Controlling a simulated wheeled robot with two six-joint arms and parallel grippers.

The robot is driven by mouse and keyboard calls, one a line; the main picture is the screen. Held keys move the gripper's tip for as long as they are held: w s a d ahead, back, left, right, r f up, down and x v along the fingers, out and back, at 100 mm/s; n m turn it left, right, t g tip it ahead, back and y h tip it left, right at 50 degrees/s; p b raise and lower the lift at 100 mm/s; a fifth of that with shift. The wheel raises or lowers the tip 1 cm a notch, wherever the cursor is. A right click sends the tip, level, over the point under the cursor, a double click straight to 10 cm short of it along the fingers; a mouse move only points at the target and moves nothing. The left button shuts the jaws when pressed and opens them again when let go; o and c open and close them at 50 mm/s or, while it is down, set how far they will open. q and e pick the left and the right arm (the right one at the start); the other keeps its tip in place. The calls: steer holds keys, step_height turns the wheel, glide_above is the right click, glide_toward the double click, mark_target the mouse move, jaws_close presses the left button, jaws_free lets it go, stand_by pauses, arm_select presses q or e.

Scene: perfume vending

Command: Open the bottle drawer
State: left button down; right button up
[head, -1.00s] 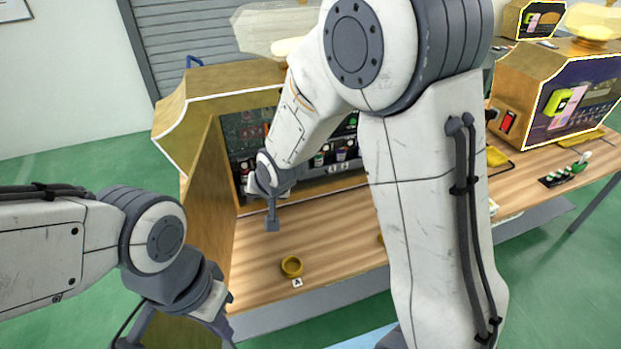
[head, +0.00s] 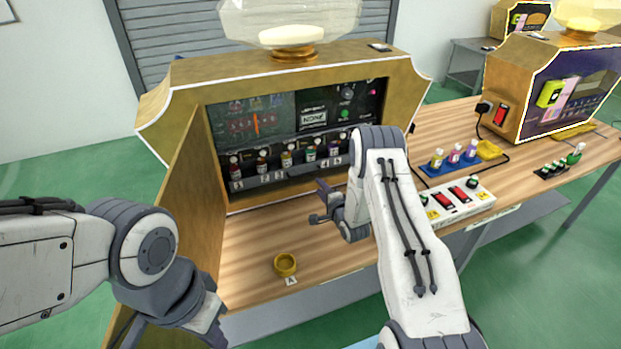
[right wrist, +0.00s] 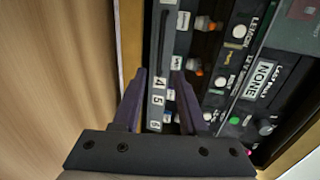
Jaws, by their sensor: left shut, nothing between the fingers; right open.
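The vending cabinet (head: 290,68) stands on a wooden table with its wooden door open at the left. The bottle drawer (head: 290,172) is a dark strip with number labels, below a row of small bottles inside the cabinet; it looks closed. My right gripper (head: 317,204) is open and empty, in front of the drawer's right part. In the right wrist view its fingers (right wrist: 163,90) point at the drawer's labelled front (right wrist: 158,105), with labels 4, 5 and 6 between them; contact cannot be told. My left arm is at the lower left; its fingertips are outside the frame.
The open door (head: 183,210) stands to the left of the drawer. A yellow round holder (head: 285,264) marked A sits on the table. A control box (head: 458,203) and a blue tray (head: 450,168) of small bottles are at the right. The tabletop before the drawer is largely clear.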

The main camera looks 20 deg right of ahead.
mark_target(308, 174)
steer(key=x, duration=0.9)
steer(key=shift+w+p, duration=0.1)
steer(key=shift+p, duration=0.2)
jaws_close()
stand_by(1.1)
